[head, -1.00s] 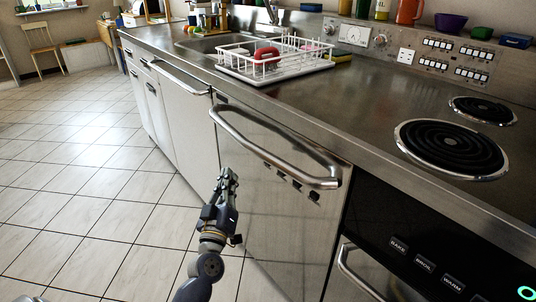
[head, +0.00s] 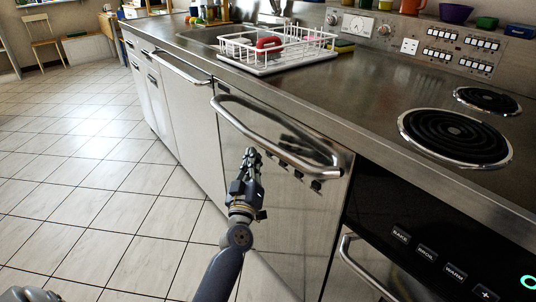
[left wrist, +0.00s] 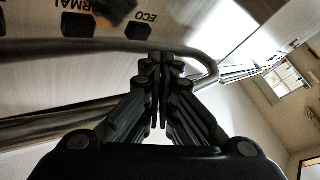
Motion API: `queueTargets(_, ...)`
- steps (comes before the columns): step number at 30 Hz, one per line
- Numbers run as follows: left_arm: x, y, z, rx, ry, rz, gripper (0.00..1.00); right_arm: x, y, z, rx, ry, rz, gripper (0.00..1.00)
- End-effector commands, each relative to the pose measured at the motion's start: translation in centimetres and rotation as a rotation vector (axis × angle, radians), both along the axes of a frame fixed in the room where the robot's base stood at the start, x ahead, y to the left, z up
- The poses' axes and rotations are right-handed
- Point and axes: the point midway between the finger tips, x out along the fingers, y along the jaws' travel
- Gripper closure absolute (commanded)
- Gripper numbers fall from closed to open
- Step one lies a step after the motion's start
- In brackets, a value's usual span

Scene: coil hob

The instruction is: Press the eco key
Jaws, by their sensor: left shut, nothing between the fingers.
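The eco key (left wrist: 137,31) is a small black square below the printed ECO word in the left wrist view, on the steel dishwasher front. The key marked NORMAL (left wrist: 77,25) sits to its left. In the head view, a row of small dark keys (head: 299,175) lies below the dishwasher's bar handle (head: 275,140); their words cannot be read there. My left gripper (head: 251,154) is shut and empty, in front of the door near the left end of this row. In the left wrist view its fingertips (left wrist: 160,58) overlap the handle; contact cannot be told.
The curved handle stands out from the door close to my left fingers. The oven, with its BAKE, BROIL and WARM keys (head: 427,252), is at the right. A white dish rack (head: 262,66) and coil rings (head: 455,135) are on the counter. The tiled floor at left is clear.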

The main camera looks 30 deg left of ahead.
Motion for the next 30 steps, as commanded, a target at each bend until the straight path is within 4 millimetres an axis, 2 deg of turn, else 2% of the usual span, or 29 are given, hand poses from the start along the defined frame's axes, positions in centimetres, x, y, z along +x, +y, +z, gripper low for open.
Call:
queueTargets(6,1.04,-0.47,0.07,0.000,0.000,-0.001,1.00,-0.07,0.00,0.01,-0.001,0.004,0.000,0.60)
queueTargets(30,1.07,-0.48,0.02,0.000,0.000,-0.001,1.00,0.04,0.01,0.07,0.000,0.002,0.000,0.60)
